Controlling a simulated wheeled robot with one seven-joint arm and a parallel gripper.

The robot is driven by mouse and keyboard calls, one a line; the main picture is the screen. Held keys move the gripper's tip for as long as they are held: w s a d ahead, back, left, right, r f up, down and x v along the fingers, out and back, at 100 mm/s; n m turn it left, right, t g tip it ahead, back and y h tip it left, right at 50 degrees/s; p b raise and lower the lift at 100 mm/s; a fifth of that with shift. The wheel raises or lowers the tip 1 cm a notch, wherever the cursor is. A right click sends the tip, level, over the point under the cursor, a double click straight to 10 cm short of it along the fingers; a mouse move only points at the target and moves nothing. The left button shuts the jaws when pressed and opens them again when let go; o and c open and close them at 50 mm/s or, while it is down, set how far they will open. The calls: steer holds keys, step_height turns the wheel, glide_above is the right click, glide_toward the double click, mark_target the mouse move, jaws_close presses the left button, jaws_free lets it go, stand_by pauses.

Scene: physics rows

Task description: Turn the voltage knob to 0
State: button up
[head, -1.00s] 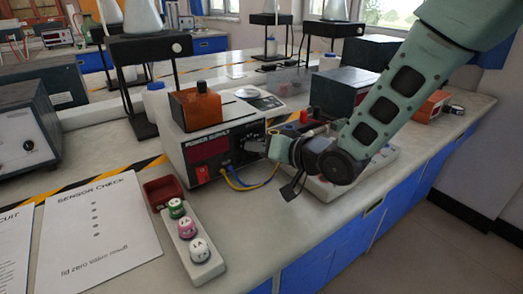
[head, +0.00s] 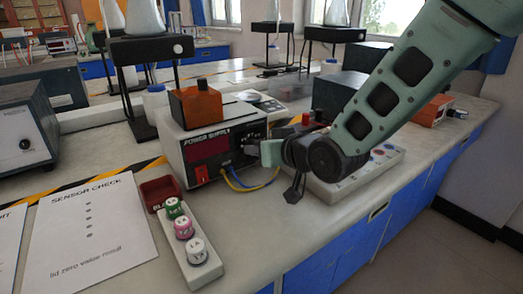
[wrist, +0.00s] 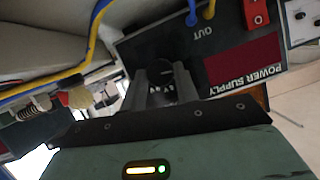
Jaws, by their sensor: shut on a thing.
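The power supply (head: 210,130) is a white box with a dark front, a dark red display and a red switch, in the middle of the head view. In the wrist view its front (wrist: 200,50) appears turned over, with the words POWER SUPPLY and OUT. My gripper (head: 255,149) is at the right part of this front. In the wrist view its two grey fingers (wrist: 163,82) are shut on either side of a dark knob (wrist: 182,80). The knob's pointer and scale cannot be read. In the head view my gripper mostly hides the knob.
Blue and yellow cables (head: 238,183) leave the front just below my gripper. A panel (head: 345,180) lies under my arm.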

steer(key=o, duration=1)
steer(key=shift+c, duration=0.2)
steer(key=b+v, duration=0.5)
steer(key=v, duration=1.2)
steer(key=shift+d+b, duration=0.2)
steer(key=shift+b, duration=0.1)
steer(key=shift+r, duration=0.1)
